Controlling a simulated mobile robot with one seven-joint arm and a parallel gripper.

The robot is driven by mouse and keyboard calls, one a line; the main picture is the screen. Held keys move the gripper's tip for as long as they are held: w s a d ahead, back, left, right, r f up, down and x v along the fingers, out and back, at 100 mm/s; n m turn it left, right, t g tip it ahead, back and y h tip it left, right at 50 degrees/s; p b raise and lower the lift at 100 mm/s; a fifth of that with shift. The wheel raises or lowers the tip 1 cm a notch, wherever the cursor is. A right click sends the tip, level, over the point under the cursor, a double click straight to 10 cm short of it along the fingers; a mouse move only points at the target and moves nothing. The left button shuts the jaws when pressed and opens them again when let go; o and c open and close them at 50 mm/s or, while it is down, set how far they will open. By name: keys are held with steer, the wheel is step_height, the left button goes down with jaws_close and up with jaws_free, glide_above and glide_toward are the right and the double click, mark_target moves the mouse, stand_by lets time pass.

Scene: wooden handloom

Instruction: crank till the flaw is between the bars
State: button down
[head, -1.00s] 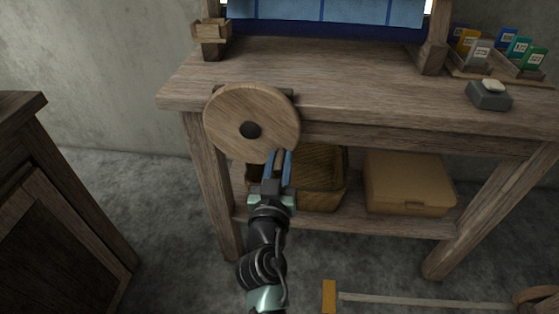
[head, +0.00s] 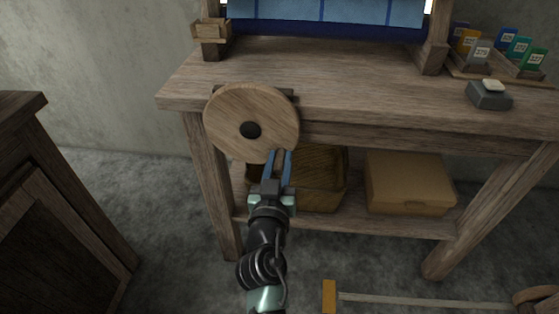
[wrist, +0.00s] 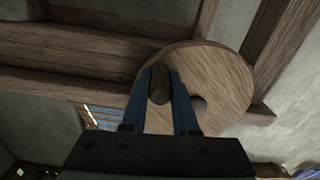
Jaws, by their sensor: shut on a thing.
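The crank wheel (head: 228,112) is a round wooden disc with a dark hub, mounted on the front of the loom table at its left. It also shows in the wrist view (wrist: 225,80). My gripper (head: 279,155) is at the wheel's lower right edge. In the wrist view its blue fingers (wrist: 160,85) are shut on the wheel's wooden handle (wrist: 159,88), which stands out from the disc. Blue cloth (head: 320,12) with darker vertical lines hangs at the top of the head view, cut off by the frame. No flaw and no pair of bars can be made out.
A box of coloured cards (head: 497,50) and a grey block (head: 489,95) sit on the table (head: 370,95) at right. A basket (head: 325,180) and a tan box (head: 410,183) are on the lower shelf. A wooden cabinet (head: 60,200) stands at left.

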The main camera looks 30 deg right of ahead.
mark_target(240, 156)
steer(key=shift+f, duration=0.1)
stand_by(0.3)
steer(key=w+a+f+m+b, duration=0.1)
steer(key=m+b, duration=0.1)
steer(key=b, duration=0.3)
steer(key=w+a+f+m+b, duration=0.1)
steer(key=a+m+b, duration=0.1)
steer(key=b, duration=0.4)
steer(key=w+a+f+m+b, duration=0.1)
steer(key=m+b, duration=0.3)
steer(key=b, duration=0.1)
steer(key=shift+a+f, duration=0.2)
steer(key=shift+f, duration=0.1)
steer(key=m+b, duration=0.1)
steer(key=a+m+b, duration=0.1)
steer(key=shift+w+b, duration=0.25)
steer(key=shift+b, duration=0.1)
steer(key=shift+w+a+r+m+b, duration=0.15)
steer(key=shift+w+a+m+b, duration=0.1)
steer(key=shift+a+m+b, duration=0.25)
steer(key=shift+w+a+r+m+b, duration=0.15)
steer(key=shift+w+a+m+b, duration=0.1)
steer(key=shift+m+b, duration=0.35)
steer(key=shift+w+a+r, duration=0.25)
steer(key=shift+a, duration=0.05)
steer(key=shift+a+r, duration=0.1)
